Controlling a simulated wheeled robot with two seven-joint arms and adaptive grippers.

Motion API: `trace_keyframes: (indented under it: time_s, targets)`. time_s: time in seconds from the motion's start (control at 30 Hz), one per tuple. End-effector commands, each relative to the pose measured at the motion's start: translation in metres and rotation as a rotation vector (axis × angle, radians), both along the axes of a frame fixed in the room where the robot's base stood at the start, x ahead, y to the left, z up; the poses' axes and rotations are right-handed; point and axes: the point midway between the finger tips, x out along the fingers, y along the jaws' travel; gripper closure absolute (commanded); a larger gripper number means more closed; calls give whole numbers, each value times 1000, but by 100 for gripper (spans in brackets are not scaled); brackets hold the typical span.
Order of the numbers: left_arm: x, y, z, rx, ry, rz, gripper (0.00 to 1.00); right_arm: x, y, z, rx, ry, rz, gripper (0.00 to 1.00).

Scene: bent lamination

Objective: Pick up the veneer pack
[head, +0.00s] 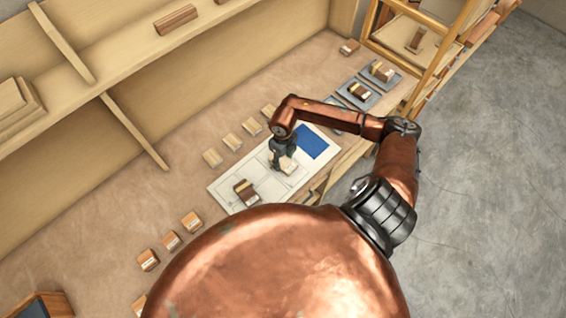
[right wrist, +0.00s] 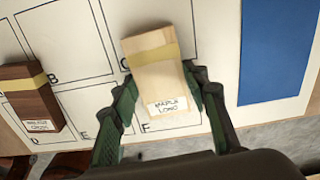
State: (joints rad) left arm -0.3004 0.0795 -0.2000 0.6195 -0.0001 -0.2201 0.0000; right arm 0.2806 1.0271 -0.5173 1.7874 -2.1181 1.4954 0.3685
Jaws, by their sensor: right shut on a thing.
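A pale wood veneer pack (right wrist: 152,80) with a yellow band and a label reading "MAPLE LONG" is between the fingers of my right gripper (right wrist: 160,84) in the right wrist view. The right gripper is shut on its sides. In the head view the right gripper (head: 283,158) and pale pack (head: 288,164) are over the white gridded board (head: 222,190), by the cell marked F. I cannot tell whether the pack touches the board. My left gripper is not in view.
A dark pack with a yellow band (right wrist: 30,97) lies on the board at cell D. A blue rectangle (head: 312,142) covers the board's far end. Several small packs (head: 232,141) line the bench behind. Grey trays with packs (head: 359,94) stand at right, near a wooden rack (head: 432,22).

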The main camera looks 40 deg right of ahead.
Motion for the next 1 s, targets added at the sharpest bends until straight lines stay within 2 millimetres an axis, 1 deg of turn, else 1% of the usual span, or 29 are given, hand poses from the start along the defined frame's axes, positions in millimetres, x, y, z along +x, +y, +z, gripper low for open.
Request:
trace_keyframes:
  time_s: [0.03, 0.2, 0.3, 0.53, 0.67, 0.77, 0.87, 1.0]
  targets:
    - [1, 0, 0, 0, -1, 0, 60, 0, 0, 0, 0, 0, 0, 67]
    - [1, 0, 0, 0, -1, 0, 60, 0, 0, 0, 0, 0, 0, 79]
    - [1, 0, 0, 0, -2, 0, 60, 0, 0, 0, 0, -1, 0, 84]
    - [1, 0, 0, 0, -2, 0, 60, 1, 0, 1, 0, -1, 0, 84]
    - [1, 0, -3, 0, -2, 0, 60, 1, -1, 6, -1, -3, 0, 84]
    - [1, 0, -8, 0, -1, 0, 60, 1, -1, 15, -1, -3, 1, 84]
    - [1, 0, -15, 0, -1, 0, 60, 2, -1, 30, -2, -6, 2, 84]
    - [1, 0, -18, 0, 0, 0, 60, -22, -4, 55, -4, -2, 2, 84]
